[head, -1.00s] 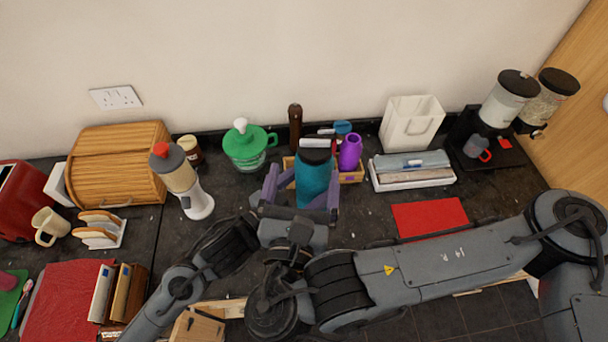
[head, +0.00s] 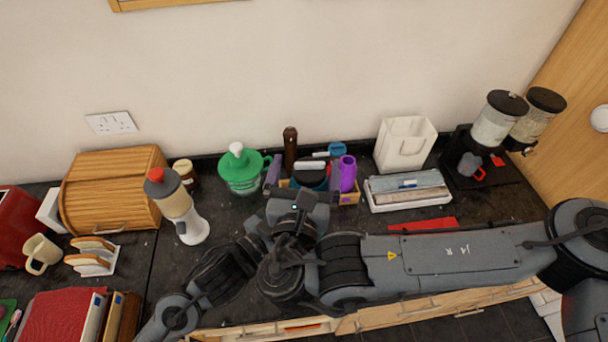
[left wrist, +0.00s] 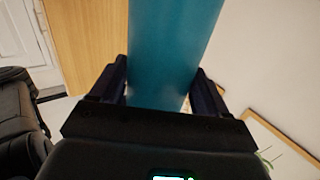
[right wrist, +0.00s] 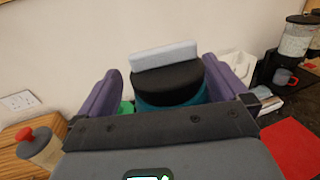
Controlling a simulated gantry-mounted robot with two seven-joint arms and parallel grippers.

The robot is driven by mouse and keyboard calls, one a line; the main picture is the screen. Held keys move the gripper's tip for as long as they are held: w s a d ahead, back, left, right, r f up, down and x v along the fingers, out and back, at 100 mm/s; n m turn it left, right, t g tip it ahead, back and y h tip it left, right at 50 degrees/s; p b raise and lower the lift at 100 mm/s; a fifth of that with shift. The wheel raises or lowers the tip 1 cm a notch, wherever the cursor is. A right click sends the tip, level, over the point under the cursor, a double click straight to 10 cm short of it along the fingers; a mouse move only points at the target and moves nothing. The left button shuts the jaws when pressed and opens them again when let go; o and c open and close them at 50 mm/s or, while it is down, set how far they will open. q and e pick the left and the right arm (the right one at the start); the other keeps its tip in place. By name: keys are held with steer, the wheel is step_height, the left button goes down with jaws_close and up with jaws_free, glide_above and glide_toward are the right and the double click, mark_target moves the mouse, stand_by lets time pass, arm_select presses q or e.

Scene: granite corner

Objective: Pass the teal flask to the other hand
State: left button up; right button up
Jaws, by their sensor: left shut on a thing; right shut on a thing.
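The teal flask has a black lid with a pale grey strap or handle. In the head view the flask (head: 311,178) shows only its top, behind my right gripper (head: 303,180). In the right wrist view the lid (right wrist: 167,82) sits between the purple fingers of my right gripper (right wrist: 165,92), which is shut on the flask. In the left wrist view the teal body (left wrist: 170,50) stands between the dark fingers of my left gripper (left wrist: 160,92), also shut on it. In the head view my left gripper is hidden behind my arms.
A blender (head: 178,208) is to the left. A white tray (head: 410,200) and a red mat (head: 424,224) lie to the right.

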arm_select(q)
steer(key=shift+s+d, duration=0.2)
steer(key=shift+d, duration=0.05)
arm_select(e)
steer(key=shift+a, duration=0.1)
arm_select(q)
steer(key=shift+o, duration=0.2)
steer(key=shift+r, duration=0.1)
arm_select(e)
steer(key=shift+s+a, duration=0.15)
steer(key=c, duration=1.1)
arm_select(q)
steer(key=o, duration=1.3)
steer(key=shift+a, duration=0.1)
